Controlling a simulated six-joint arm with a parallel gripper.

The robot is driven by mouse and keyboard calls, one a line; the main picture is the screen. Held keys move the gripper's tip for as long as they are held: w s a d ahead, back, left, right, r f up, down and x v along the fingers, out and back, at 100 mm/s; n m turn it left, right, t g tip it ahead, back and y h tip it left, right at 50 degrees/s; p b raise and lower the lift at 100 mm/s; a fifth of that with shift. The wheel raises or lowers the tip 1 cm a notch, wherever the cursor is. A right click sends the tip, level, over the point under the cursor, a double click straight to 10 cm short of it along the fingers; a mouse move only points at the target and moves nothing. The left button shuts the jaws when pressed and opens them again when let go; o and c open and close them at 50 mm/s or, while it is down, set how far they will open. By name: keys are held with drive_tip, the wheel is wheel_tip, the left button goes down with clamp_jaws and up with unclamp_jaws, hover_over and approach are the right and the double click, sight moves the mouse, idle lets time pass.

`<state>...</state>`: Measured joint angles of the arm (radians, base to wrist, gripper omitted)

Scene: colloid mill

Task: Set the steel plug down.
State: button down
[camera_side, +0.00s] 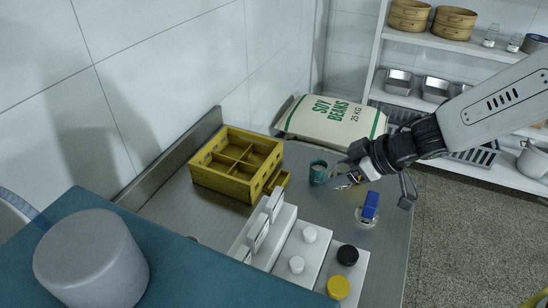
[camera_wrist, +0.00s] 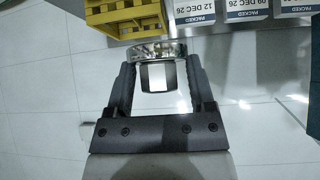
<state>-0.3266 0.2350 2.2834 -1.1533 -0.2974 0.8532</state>
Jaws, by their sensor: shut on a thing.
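The steel plug (camera_wrist: 158,52) is a shiny round metal piece with a lighter, squarish part facing my wrist camera. My gripper (camera_wrist: 159,75) is shut on it, with one dark finger on each side. In the side view my gripper (camera_side: 350,178) is over the right part of the steel bench (camera_side: 215,218), just right of a teal cup (camera_side: 318,173). The plug shows there only as a small bright piece (camera_side: 341,183), partly hidden by the fingers. It seems held above the bench, but I cannot tell the exact gap.
A yellow divided crate (camera_side: 222,182) stands left of the cup. White blocks with labelled cards (camera_side: 258,232) and white, black (camera_side: 347,255) and yellow (camera_side: 338,288) caps stand in front. A blue-topped item (camera_side: 370,206) is close below my gripper. A soy bean sack (camera_side: 330,120) lies behind.

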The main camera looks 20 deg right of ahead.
drive_tip(key=w+a+r+n+g+y, duration=0.25)
drive_tip(key=w+a+n, duration=0.25)
drive_tip(key=w+a, duration=0.65)
drive_tip(key=n+g, duration=0.4)
drive_tip(key=n, duration=0.1)
hover_over(210, 224)
drive_tip(key=d, duration=0.3)
wheel_tip(210, 224, down, 4)
drive_tip(key=shift+y, duration=0.25)
drive_tip(key=shift+a+f, duration=0.2)
drive_tip(key=shift+f, duration=8.75)
drive_tip(key=shift+f, duration=0.1)
unclamp_jaws()
drive_tip(key=shift+v, duration=0.9)
drive_tip(key=v, duration=1)
drive_tip(key=shift+w, duration=0.2)
